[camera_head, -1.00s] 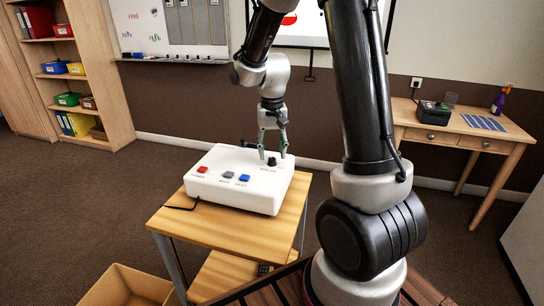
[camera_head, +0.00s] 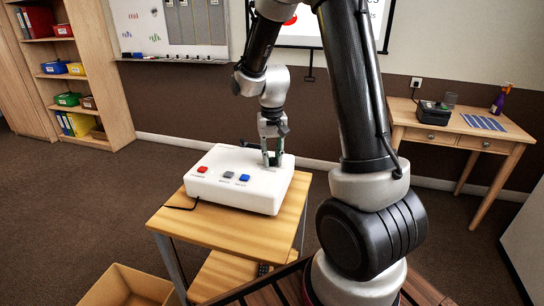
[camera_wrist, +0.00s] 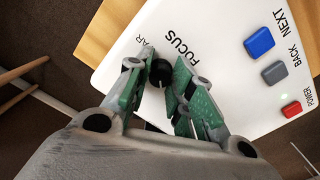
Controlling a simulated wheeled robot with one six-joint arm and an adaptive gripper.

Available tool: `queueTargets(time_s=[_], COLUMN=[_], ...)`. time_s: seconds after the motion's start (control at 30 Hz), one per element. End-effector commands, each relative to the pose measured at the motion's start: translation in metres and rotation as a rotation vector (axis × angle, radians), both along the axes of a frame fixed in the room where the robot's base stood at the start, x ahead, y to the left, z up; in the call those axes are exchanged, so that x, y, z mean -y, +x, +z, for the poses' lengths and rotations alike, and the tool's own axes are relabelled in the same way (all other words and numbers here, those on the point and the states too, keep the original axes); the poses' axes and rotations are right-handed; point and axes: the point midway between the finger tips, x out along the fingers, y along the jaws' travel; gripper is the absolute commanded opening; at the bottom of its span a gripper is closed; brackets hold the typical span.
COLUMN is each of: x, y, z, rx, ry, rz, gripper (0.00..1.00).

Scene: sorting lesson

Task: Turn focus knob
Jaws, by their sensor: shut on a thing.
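A white control box (camera_head: 235,195) sits on a small wooden table. Its black focus knob (camera_wrist: 160,72) shows in the wrist view beside the word FOCUS, between my two green-padded fingers. My gripper (camera_head: 272,160) points down at the right part of the box's top and is shut on the knob; it also shows in the wrist view (camera_wrist: 163,80). In the head view the fingers hide the knob. A white line marks the knob's top.
Red (camera_head: 202,169), grey (camera_head: 228,174) and blue (camera_head: 245,177) buttons sit left of my gripper on the box. A cable runs off its left side. A desk (camera_head: 460,125) stands at the right.

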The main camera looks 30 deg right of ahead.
Motion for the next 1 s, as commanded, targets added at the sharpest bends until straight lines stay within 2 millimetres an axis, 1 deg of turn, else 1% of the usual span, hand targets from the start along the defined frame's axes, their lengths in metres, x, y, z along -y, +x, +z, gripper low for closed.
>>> queueTargets(time_s=[0.23,0.27,0.3,0.37,0.63,0.73,0.87,1.0], x=[0.0,0.0,0.0,0.0,0.0,0.0,0.0,0.0], y=[0.0,0.0,0.0,0.0,0.0,0.001,0.002,0.002], z=[0.0,0.0,0.0,0.0,0.0,0.004,0.023,0.054], rx=[0.0,0.0,0.0,0.0,0.0,0.002,0.006,0.006], ry=[0.0,0.0,0.0,0.0,0.0,0.0,0.0,0.0], rz=[0.014,0.014,0.014,0.014,0.014,0.014,0.014,0.014], gripper=[0.0,0.28,0.36,0.46,0.46,0.46,0.46,0.46])
